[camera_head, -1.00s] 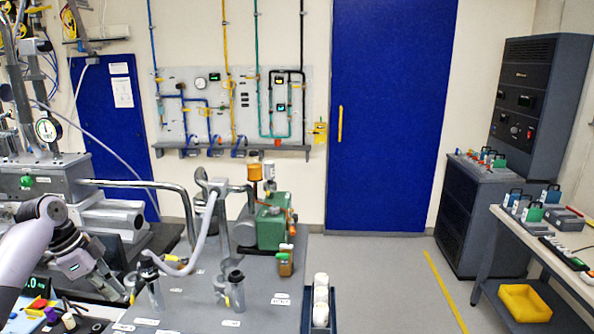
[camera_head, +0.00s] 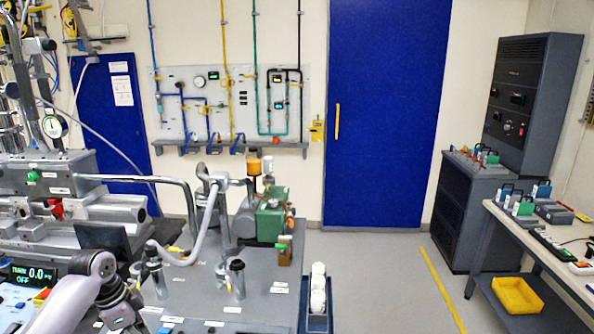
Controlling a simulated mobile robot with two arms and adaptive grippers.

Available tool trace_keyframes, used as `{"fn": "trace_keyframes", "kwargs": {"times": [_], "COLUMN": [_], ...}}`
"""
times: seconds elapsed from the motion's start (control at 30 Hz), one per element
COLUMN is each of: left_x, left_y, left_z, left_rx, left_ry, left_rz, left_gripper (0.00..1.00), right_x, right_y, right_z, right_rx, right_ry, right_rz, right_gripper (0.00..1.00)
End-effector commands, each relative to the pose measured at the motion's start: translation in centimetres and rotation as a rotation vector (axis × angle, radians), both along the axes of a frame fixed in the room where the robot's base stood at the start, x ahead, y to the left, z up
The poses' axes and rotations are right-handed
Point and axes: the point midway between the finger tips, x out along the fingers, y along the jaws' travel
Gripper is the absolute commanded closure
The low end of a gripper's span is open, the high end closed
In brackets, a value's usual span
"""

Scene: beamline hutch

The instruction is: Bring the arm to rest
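My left arm (camera_head: 84,296) comes in from the bottom left, in front of the grey bench (camera_head: 245,318). Its wrist bends down to the right, and my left gripper (camera_head: 132,321) is dark, small and partly cut off by the lower picture edge. I cannot make out its fingers or anything held in them. It is in front of and left of the two dark-topped metal holders (camera_head: 237,281) on the bench. My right arm and gripper are not in view.
A display box (camera_head: 34,275) is close left of my arm. A side table (camera_head: 532,229) and yellow bin (camera_head: 516,295) are at right. Floor between is clear.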

Motion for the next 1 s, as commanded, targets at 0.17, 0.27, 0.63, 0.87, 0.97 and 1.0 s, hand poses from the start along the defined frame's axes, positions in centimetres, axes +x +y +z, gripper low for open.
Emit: {"fn": "trace_keyframes", "kwargs": {"times": [0.17, 0.27, 0.63, 0.87, 0.97, 1.0], "left_x": [-3.9, -7.5, -22.0, -26.7, -28.2, -28.8], "left_y": [-4.8, -8.2, -15.8, -16.0, -15.8, -15.7], "left_z": [-6.0, -9.5, -13.3, -12.0, -11.3, -11.0], "left_rx": [0.035, 0.045, -0.009, -0.028, -0.032, -0.032], "left_ry": [0.017, 0.012, -0.061, -0.087, -0.097, -0.100], "left_rz": [0.032, 0.084, 0.471, 0.667, 0.736, 0.764], "left_gripper": [1.00, 1.00, 1.00, 1.00, 1.00, 1.00], "right_x": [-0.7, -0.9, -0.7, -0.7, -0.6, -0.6], "right_y": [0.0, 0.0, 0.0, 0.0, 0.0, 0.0], "right_z": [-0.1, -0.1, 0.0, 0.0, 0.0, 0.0], "right_rx": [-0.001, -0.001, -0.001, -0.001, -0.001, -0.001], "right_ry": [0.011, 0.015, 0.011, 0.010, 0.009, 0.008], "right_rz": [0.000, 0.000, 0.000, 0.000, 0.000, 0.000], "right_gripper": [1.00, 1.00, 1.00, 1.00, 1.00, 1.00]}}
